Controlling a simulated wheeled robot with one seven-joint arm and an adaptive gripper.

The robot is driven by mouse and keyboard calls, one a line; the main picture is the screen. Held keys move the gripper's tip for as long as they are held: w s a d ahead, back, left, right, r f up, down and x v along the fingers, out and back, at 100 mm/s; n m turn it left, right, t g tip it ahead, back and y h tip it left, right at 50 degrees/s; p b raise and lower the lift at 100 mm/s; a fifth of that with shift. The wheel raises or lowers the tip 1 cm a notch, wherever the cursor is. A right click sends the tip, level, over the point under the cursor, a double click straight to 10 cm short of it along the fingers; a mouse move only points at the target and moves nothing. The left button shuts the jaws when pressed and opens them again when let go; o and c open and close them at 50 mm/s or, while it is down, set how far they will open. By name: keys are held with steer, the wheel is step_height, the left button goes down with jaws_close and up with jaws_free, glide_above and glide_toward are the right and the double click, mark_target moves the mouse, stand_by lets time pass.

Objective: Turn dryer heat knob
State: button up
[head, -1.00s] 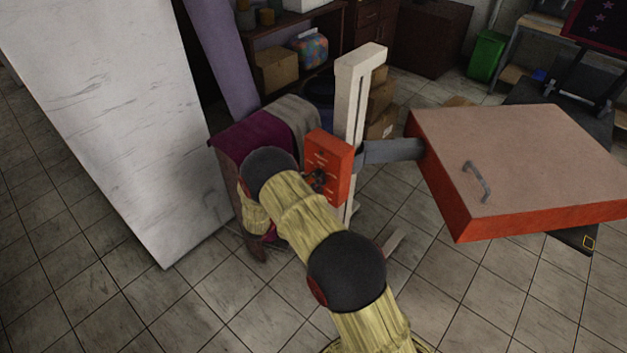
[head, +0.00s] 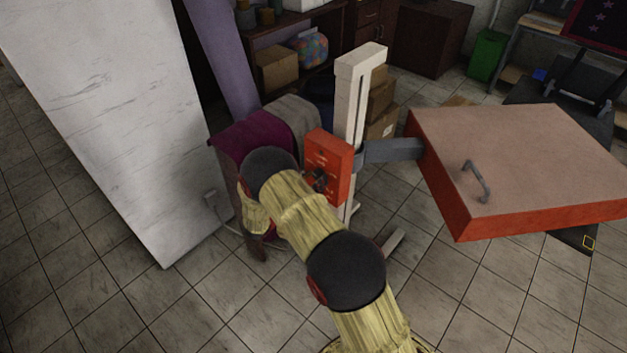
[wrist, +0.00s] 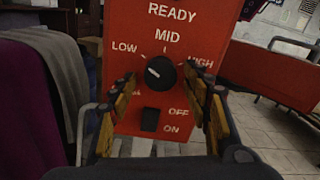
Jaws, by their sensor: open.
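The dryer's red control box (head: 336,155) is mounted on a pale post, and it fills the middle of the wrist view (wrist: 165,30). The round black heat knob (wrist: 160,73) is on its face, under the labels LOW, MID and HIGH. Its white mark points up and left, toward the LOW side. A black switch (wrist: 150,119) sits below, beside OFF and ON. My gripper (wrist: 161,80) is open, with one finger left of the knob and one right of it. Contact with the knob cannot be told. In the head view my gripper (head: 320,181) is at the box front, hiding the knob.
The dryer's large red heating head (head: 520,160) juts right from the post (head: 352,95) on a grey arm. A rack with maroon and grey cloth (head: 240,140) stands close left of the box. A white marbled panel (head: 120,120) stands farther left. Tiled floor is open in front.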

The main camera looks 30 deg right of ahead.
steer(key=v, duration=1.2)
stand_by(0.5)
